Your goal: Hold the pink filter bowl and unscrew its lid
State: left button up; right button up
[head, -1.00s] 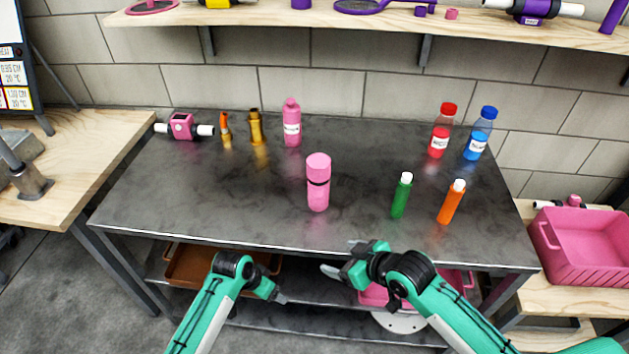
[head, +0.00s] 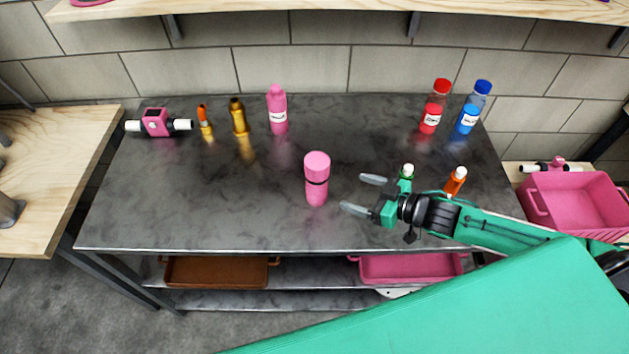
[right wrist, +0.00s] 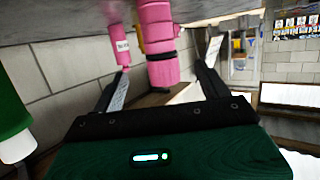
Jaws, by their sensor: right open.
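The pink filter bowl (head: 316,193) stands upright near the middle of the dark metal table, with its pink lid (head: 317,164) on top and a black ring between them. My right gripper (head: 363,194) is open and empty just to the right of the bowl, its fingers pointing left at it without touching. In the right wrist view, which is upside down, the bowl (right wrist: 156,36) and lid (right wrist: 163,70) show ahead between the two spread fingers. My left gripper is not in the current head view.
A pink bottle (head: 277,110), brass fitting (head: 239,118), orange-tipped piece (head: 205,124) and pink filter housing (head: 156,122) stand behind. Red (head: 432,110) and blue (head: 471,112) bottles stand at back right. My right arm partly hides green (head: 407,171) and orange (head: 455,181) bottles. The table's left front is clear.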

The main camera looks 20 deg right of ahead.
aim_at(327, 180)
jog(key=p+x, duration=0.1)
jog(key=x, duration=0.6)
jog(key=shift+w+a+p, duration=0.2)
jog(key=shift+w+p, duration=0.05)
jog(key=shift+p, duration=0.05)
jog(key=shift+w+a+p, duration=0.4)
jog(key=shift+w, duration=0.1)
jog(key=p+x, duration=0.1)
jog(key=x, duration=0.2)
jog(key=shift+w+a, duration=0.1)
jog(key=shift+w, duration=0.05)
jog(key=shift+w+a+f, duration=0.2)
jog(key=shift+w+a, duration=0.05)
jog(key=c, duration=1.1)
jog(key=shift+c, duration=0.2)
jog(key=shift+r, duration=0.1)
notch_tip(327, 180, up, 20)
jog(key=b, duration=0.2)
